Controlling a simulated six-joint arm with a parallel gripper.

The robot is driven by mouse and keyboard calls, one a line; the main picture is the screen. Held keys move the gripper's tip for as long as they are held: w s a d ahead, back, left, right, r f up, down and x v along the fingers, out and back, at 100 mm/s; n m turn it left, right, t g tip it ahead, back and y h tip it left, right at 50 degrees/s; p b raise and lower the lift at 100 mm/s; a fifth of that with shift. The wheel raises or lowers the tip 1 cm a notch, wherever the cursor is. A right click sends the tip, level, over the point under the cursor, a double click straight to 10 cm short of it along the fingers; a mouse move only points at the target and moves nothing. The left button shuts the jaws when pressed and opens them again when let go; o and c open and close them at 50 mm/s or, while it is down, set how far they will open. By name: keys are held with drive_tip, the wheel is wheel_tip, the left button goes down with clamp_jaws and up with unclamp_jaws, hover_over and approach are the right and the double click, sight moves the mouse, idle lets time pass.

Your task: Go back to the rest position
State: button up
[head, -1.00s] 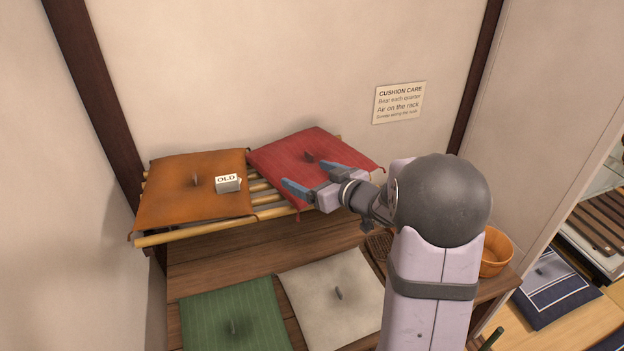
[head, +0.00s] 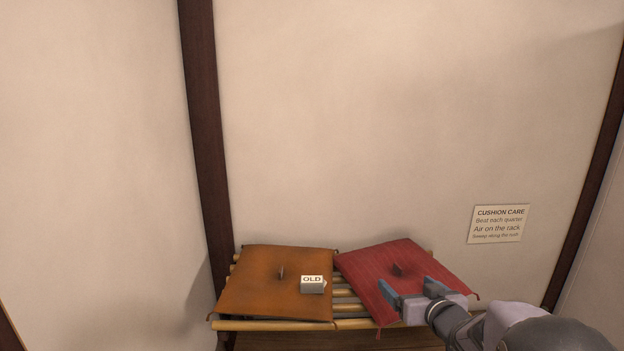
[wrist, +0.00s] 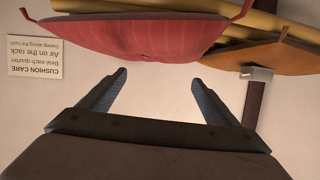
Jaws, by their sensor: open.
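My gripper (head: 411,288) is open, with its two blue fingers apart and nothing between them. In the head view it appears in front of the right part of the red cushion (head: 365,276). The wrist view shows the gripper (wrist: 160,95) empty, with the red cushion (wrist: 140,35) ahead of the fingertips and apart from them. The red cushion lies on the slatted rack (head: 270,325), its right part partly hidden by my gripper.
An orange cushion (head: 255,280) lies on the rack at left, with a small block marked OLD (head: 313,286) on it. A CUSHION CARE sign (head: 498,223) hangs on the wall behind. A dark post (head: 203,120) stands behind the rack's left end.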

drive_tip(key=shift+d+r+m+g+h, duration=0.2)
drive_tip(key=shift+m+g+h, duration=0.1)
drive_tip(key=shift+m+h, duration=0.55)
drive_tip(key=s+a+f+g, duration=0.3)
drive_tip(key=s+f+g, duration=0.1)
drive_tip(key=s, duration=0.7)
drive_tip(key=s+a+f+g, duration=0.3)
drive_tip(key=s+f+g, duration=0.2)
drive_tip(key=s, duration=0.6)
drive_tip(key=s+a+f+g, duration=0.4)
drive_tip(key=s+f, duration=0.2)
drive_tip(key=s, duration=0.5)
drive_tip(key=shift+s+n+g, duration=0.15)
drive_tip(key=shift+n+g, duration=0.15)
drive_tip(key=shift+n, duration=0.15)
